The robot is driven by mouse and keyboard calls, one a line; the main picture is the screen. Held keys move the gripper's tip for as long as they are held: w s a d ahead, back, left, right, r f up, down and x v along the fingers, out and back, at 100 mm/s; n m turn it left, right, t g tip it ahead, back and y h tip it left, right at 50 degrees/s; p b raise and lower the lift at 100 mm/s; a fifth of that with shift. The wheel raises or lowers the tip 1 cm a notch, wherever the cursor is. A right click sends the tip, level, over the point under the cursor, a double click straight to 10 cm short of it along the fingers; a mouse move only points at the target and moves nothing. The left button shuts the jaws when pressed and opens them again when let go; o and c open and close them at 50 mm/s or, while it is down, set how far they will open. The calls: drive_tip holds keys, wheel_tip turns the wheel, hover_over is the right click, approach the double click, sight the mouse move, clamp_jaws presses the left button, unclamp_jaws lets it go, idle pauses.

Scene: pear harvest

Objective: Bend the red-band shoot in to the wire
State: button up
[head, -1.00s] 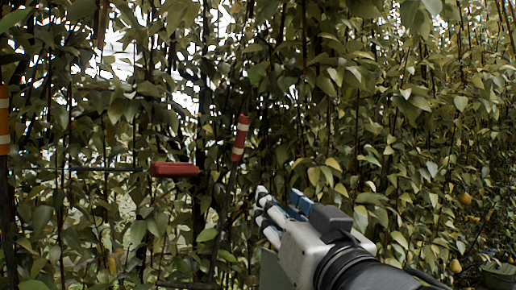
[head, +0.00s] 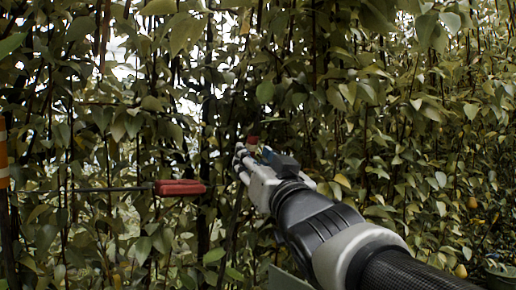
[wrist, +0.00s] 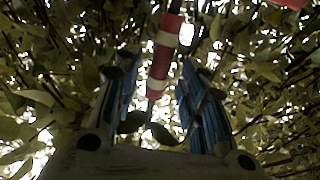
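The shoot's red band with pale stripes (wrist: 165,52) stands between my fingers in the wrist view. In the head view only a bit of red (head: 253,139) shows just behind my gripper (head: 241,163). The gripper is open; both blue-padded fingers are apart, one on each side of the band, with light showing between band and fingers. A dark horizontal wire or rod (head: 110,189) at left ends at a red block (head: 180,188). The shoot's lower stem is mostly hidden by leaves and my arm.
Dense leafy branches fill the background and surround my gripper. An orange post with white bands (head: 4,160) stands at the left edge. A few yellow pears (head: 461,271) hang at lower right. A red piece (wrist: 290,3) shows at the wrist view's top right.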

drive_tip(key=shift+p+x, duration=0.4)
drive_tip(key=shift+x, duration=1.5)
drive_tip(key=shift+c, duration=0.4)
clamp_jaws()
